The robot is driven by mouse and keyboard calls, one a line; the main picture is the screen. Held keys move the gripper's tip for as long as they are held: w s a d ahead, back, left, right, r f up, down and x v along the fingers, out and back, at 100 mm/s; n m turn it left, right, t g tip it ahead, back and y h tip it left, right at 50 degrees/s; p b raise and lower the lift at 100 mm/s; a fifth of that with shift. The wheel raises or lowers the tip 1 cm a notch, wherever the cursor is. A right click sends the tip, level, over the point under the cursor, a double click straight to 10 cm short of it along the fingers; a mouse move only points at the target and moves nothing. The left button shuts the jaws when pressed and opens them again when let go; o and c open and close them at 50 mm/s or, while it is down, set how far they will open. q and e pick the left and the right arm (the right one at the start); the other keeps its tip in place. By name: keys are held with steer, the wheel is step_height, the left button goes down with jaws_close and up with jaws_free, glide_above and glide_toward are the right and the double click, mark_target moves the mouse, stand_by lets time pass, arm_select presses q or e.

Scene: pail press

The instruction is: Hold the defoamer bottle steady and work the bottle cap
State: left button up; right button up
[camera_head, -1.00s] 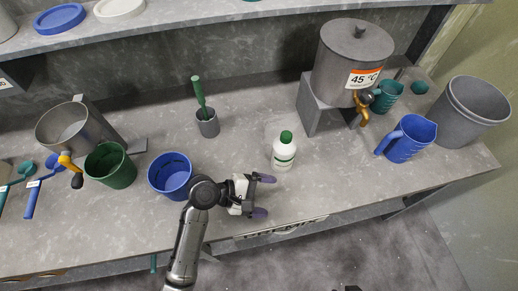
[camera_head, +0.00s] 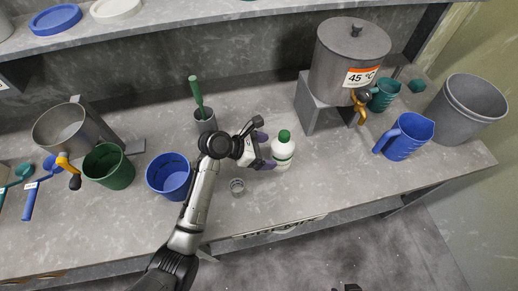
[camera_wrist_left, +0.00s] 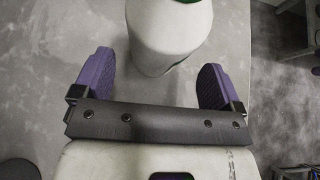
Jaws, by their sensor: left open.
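The defoamer bottle (camera_head: 281,154) is white with a green cap (camera_head: 284,135) and stands upright on the counter. My left gripper (camera_head: 264,151) is beside the bottle on its left, open, with its purple fingertips pointing at it. In the left wrist view the bottle (camera_wrist_left: 168,38) stands in front of the open jaws (camera_wrist_left: 160,84), roughly centred between them; whether a finger touches it I cannot tell. The cap is mostly cut off at the top of that view. My right gripper is not in view.
A blue bucket (camera_head: 169,178) and green bucket (camera_head: 108,167) are further left. The dispenser (camera_head: 348,62) on its grey stand and a blue jug (camera_head: 405,137) are right. Counter right of the bottle is clear.

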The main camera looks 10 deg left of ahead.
arm_select(q)
steer(key=shift+x, duration=2.5)
steer(key=shift+w, duration=0.1)
steer(key=c, duration=1)
steer(key=shift+a, duration=0.15)
steer(key=shift+f, duration=0.1)
steer(key=o, duration=1.2)
steer(key=shift+c, duration=0.2)
steer(key=c, duration=1.2)
